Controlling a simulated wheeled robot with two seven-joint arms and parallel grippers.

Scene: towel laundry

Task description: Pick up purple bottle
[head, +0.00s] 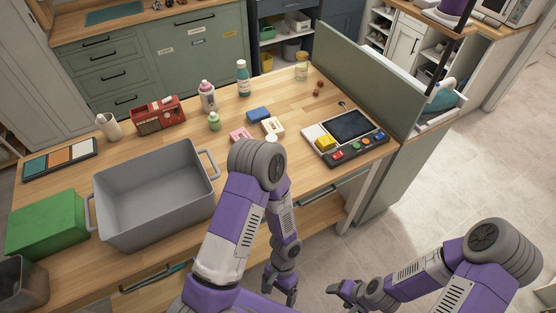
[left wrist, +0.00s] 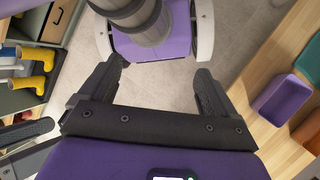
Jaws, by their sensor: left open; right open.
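A bottle with a pink-purple cap and a pale, dark-marked body (head: 207,97) stands upright on the wooden table in the head view, between the red radio and a teal bottle. It is the closest match to a purple bottle. My left gripper (head: 279,289) hangs low in front of the table, well away from the bottle, open and empty. Its open fingers also show in the left wrist view (left wrist: 157,90) with nothing between them. My right gripper (head: 348,293) is open, over the floor at the lower right, far from the table's bottles.
A grey bin (head: 150,230) stands at the table's front left, beside a green box (head: 46,225). The red radio (head: 158,113), teal bottle (head: 243,80) and small green bottle (head: 214,122) stand near the bottle. A console (head: 346,136) and a green divider (head: 368,82) are at the right.

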